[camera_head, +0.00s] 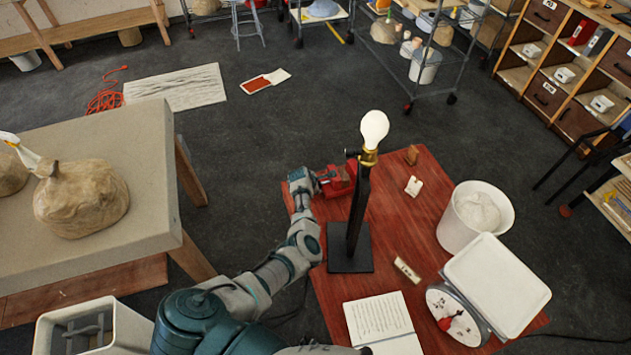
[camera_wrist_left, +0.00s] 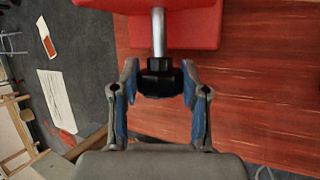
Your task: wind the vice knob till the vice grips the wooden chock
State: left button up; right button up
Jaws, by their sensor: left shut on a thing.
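The red vice (camera_head: 338,184) sits at the far left edge of the red-brown table, partly hidden by the lamp's post. In the left wrist view its red body (camera_wrist_left: 185,28) is at the top, with a steel screw running down to a black knob (camera_wrist_left: 160,80). My left gripper (camera_wrist_left: 160,88) has its blue-padded fingers on both sides of the knob and is shut on it. In the head view the left gripper (camera_head: 308,181) reaches the vice from its left. I cannot make out a wooden chock in the jaws. A small brown block (camera_head: 412,155) stands apart, right of the vice.
A lamp with a lit bulb (camera_head: 374,130) and black base (camera_head: 350,250) stands close to my left forearm. A white bucket (camera_head: 474,216), a scale (camera_head: 497,290), an open notebook (camera_head: 383,323) and small tags are on the table (camera_head: 413,220).

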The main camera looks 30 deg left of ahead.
pick_arm(q)
jog(key=shift+d+m+t+y, duration=0.1)
jog(key=shift+m+t+y, duration=0.2)
jog(key=shift+t+y, duration=0.8)
jog(key=o, duration=1.1)
jog(key=shift+o, duration=0.2)
jog(key=shift+d, duration=0.1)
jog(key=shift+s, duration=0.1)
jog(key=v, duration=0.7)
jog(key=shift+s, duration=0.2)
jog(key=shift+d, duration=0.15)
